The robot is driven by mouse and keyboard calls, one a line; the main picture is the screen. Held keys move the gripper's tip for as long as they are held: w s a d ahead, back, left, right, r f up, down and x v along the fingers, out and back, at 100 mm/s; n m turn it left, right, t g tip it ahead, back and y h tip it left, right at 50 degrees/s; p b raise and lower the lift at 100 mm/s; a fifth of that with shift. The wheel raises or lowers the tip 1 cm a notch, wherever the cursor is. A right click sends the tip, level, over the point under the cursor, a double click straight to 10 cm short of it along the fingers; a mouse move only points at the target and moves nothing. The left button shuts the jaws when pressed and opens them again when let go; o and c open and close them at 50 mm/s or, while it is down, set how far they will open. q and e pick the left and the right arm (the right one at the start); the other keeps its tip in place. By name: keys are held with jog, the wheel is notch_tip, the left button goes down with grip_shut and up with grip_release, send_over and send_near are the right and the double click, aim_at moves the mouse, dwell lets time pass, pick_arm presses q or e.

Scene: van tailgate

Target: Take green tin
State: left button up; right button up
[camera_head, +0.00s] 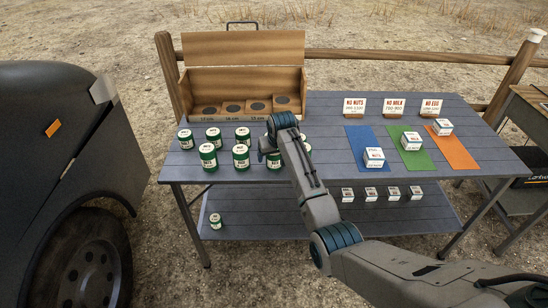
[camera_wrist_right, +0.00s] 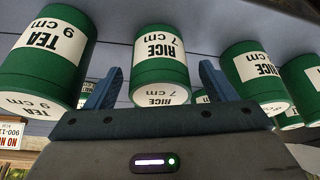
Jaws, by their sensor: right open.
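Several green tins with white labels stand on the grey table in two rows, including a front-row tin (camera_head: 208,156) and a back-row tin (camera_head: 186,139). Another green tin (camera_head: 215,221) stands on the lower shelf. My right gripper (camera_head: 268,150) is over the right part of the tins, and its arm partly hides some. In the right wrist view, my open right gripper (camera_wrist_right: 160,80) has a green tin marked RICE 7 cm (camera_wrist_right: 160,55) between its fingers in the picture; no contact shows. A TEA 9 cm tin (camera_wrist_right: 45,55) and another RICE tin (camera_wrist_right: 255,75) flank it. My left gripper is not in view.
An open wooden box (camera_head: 243,78) with round openings stands behind the tins. Blue (camera_head: 362,142), green (camera_head: 407,160) and orange (camera_head: 455,150) mats with white boxes and signs lie to the right. Several small white boxes (camera_head: 370,194) are on the shelf. A vehicle (camera_head: 60,130) stands left.

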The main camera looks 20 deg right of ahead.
jog(key=shift+x, duration=1.1)
jog(key=c, duration=1.1)
jog(key=shift+r, duration=0.1)
